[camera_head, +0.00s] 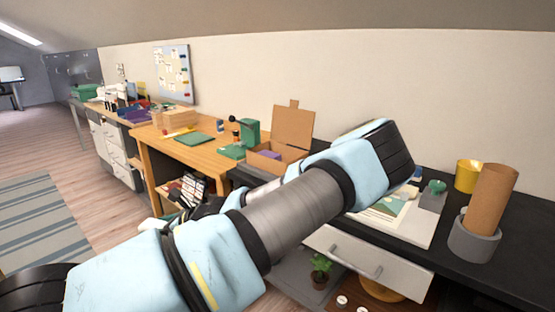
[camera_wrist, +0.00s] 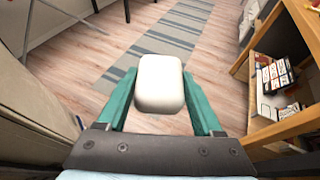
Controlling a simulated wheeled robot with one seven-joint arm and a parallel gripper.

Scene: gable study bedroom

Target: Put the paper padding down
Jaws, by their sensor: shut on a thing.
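The paper padding is a white, rounded block (camera_wrist: 160,84) between the two green fingers of my gripper (camera_wrist: 161,100) in the wrist view. My gripper is shut on it and holds it above the wooden floor (camera_wrist: 110,62). In the head view my arm crosses the middle of the picture, and neither the paper padding nor my fingertips can be made out there.
A wooden desk (camera_head: 197,152) and a black worktop (camera_head: 493,262) line the wall. An open cardboard box (camera_head: 292,128) stands near their meeting. A grey pot (camera_head: 474,240) holds a brown roll. The floor by the striped rug (camera_head: 43,228) is clear.

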